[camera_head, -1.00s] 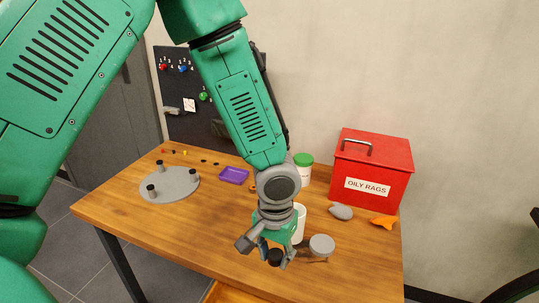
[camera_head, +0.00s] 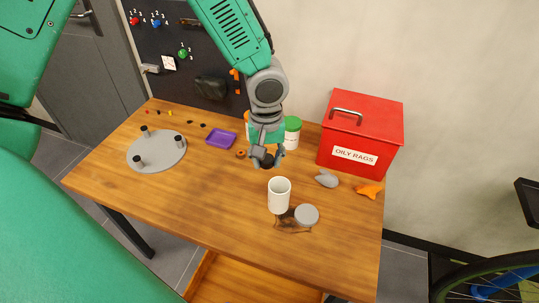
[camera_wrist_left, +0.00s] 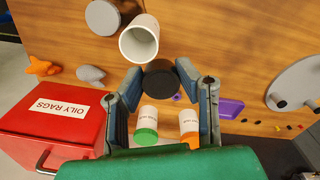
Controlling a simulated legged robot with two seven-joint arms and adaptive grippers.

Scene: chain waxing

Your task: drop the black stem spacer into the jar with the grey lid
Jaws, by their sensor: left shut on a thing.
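My left gripper (camera_head: 266,160) is shut on a dark round piece, the black stem spacer (camera_wrist_left: 161,84), which shows between the fingertips in the left wrist view. In the head view it is above the table, behind the white jar (camera_head: 279,196). This jar stands upright with its mouth open and bears no lid. A grey round lid (camera_head: 307,214) is just right of it. The jar also shows in the left wrist view (camera_wrist_left: 140,40), beyond the held piece, with the grey lid (camera_wrist_left: 102,17) beside it. My right gripper is not in view.
A green-lidded jar (camera_head: 292,134) and an orange-lidded jar (camera_wrist_left: 189,124) stand behind the gripper. A red box (camera_head: 361,130) is at the back right. A grey stand (camera_head: 157,151) and a purple tray (camera_head: 221,139) are left. The table's front middle is clear.

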